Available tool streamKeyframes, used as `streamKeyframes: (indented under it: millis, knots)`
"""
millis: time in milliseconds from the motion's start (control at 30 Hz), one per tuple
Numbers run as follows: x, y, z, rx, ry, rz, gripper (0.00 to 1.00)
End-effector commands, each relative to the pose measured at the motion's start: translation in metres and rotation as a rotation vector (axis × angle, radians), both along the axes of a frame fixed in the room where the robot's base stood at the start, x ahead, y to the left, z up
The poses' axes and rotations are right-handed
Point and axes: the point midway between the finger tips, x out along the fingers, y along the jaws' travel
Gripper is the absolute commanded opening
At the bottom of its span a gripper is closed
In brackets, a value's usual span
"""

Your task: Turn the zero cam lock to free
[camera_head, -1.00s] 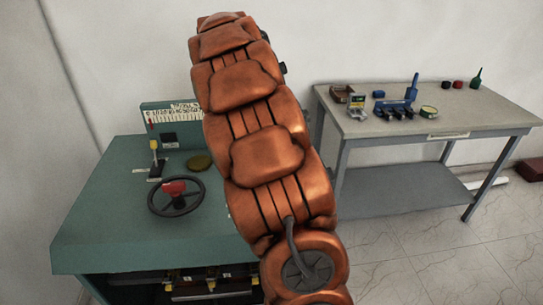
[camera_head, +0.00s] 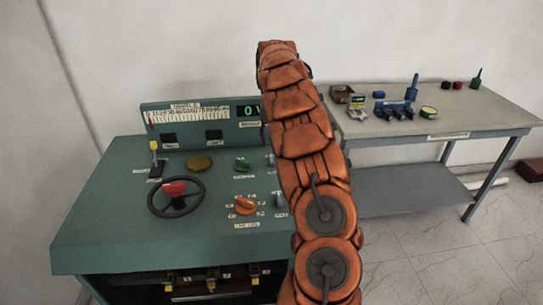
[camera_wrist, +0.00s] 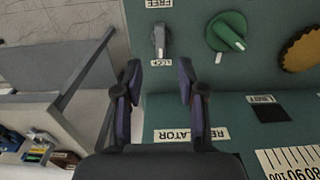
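A grey lever knob (camera_wrist: 159,40) stands on the green console between a FREE label (camera_wrist: 158,3) and a LOCK label (camera_wrist: 160,63) in the wrist view. Its pointer end is toward LOCK. The same knob shows partly in the head view (camera_head: 270,160), at the left edge of my arm. My gripper (camera_wrist: 158,78) is open and empty. Its two fingers lie either side of the knob's line in the picture, with the knob beyond the tips and apart from them. In the head view my arm hides the gripper.
A green knob (camera_wrist: 228,32) is close beside the grey knob. An orange knob (camera_head: 245,205), another grey knob (camera_head: 279,200) and a handwheel (camera_head: 176,197) are on the console. An upright gauge panel (camera_head: 190,115) rises at its back. A grey table (camera_head: 470,110) with tools stands right.

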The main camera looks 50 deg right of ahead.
Motion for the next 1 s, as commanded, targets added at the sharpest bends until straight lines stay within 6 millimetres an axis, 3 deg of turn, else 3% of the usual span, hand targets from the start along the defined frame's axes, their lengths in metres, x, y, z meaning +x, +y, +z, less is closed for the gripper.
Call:
streamKeyframes:
  millis: [500, 933, 1000]
  knots:
    - [-0.002, 0.001, -0.062, 0.001, 0.006, -0.001, 0.4]
    - [-0.001, 0.001, -0.072, 0.001, 0.002, -0.001, 0.4]
    - [-0.001, 0.001, -0.072, 0.001, 0.002, 0.0, 0.32]
